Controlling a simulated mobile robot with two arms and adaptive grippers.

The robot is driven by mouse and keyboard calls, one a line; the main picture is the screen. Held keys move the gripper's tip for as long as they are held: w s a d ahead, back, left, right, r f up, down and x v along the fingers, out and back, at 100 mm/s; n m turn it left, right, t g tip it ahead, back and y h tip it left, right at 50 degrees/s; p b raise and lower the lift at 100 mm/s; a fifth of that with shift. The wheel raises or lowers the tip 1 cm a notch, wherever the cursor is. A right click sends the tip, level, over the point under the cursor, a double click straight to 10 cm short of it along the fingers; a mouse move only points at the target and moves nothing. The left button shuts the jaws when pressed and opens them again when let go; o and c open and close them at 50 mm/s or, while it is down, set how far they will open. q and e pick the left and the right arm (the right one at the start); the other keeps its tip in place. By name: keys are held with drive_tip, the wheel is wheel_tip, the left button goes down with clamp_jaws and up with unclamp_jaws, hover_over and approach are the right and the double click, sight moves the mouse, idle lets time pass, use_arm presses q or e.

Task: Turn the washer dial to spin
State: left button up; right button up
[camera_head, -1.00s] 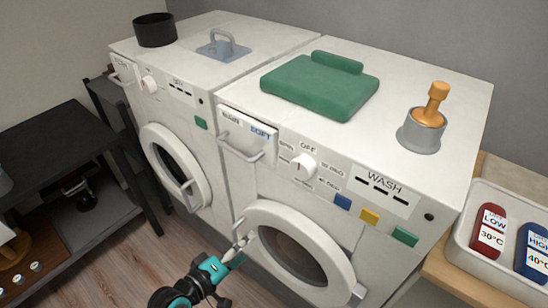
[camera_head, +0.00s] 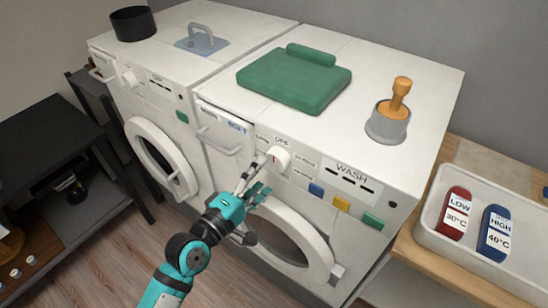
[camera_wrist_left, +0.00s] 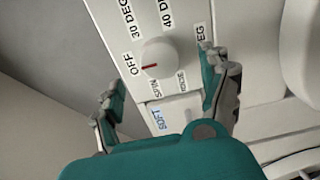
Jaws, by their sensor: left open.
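The washer dial (camera_head: 279,157) is a round white knob on the front panel of the washer (camera_head: 395,165) marked WASH. In the left wrist view the dial (camera_wrist_left: 160,55) has a red mark pointing toward the OFF label (camera_wrist_left: 127,63). The SPIN label (camera_wrist_left: 155,88) sits beside the knob, and labels with 30 and 40 degrees are on its far side. My left gripper (camera_head: 257,175) is open just in front of the dial. In the wrist view its fingers (camera_wrist_left: 160,80) are spread on either side of the knob, apart from it. My right gripper is not in view.
The detergent drawer (camera_head: 220,130) marked SOFT is left of the dial, its handle close to my gripper. The round door (camera_head: 315,255) is below. A tray (camera_head: 435,240) stands right.

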sight(274, 164)
use_arm(q)
drive_tip(key=x, duration=0.5)
drive_tip(key=shift+w+d+p, duration=0.2)
drive_tip(key=shift+w+p, duration=0.1)
drive_tip(key=shift+p, duration=0.1)
drive_tip(key=c, duration=1.2)
drive_tip(key=shift+m, duration=0.3)
